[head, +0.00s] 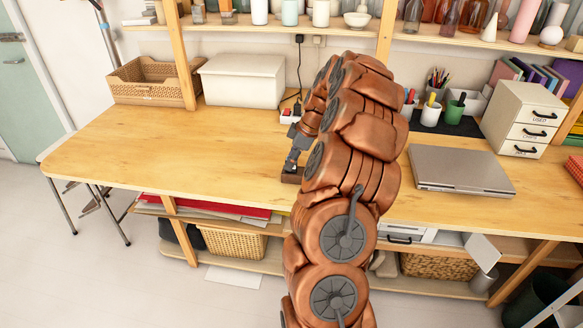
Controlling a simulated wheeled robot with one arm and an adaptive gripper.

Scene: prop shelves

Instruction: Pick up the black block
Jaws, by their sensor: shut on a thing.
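My gripper (292,166) points down at the table, left of my copper-coloured arm. It is shut on a small dark block (290,178), which looks black to dark brown and is the black block as far as I can tell. The block is at or just above the wooden tabletop (200,150), near its front part. I cannot tell whether it touches the table. My arm hides the area right of the gripper and part of the block's surroundings.
A white bin (243,82) and a wicker basket (150,80) stand at the back left. A small red and white item (288,113) lies behind the gripper. A closed laptop (460,170) and white drawers (522,118) are on the right. The left tabletop is clear.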

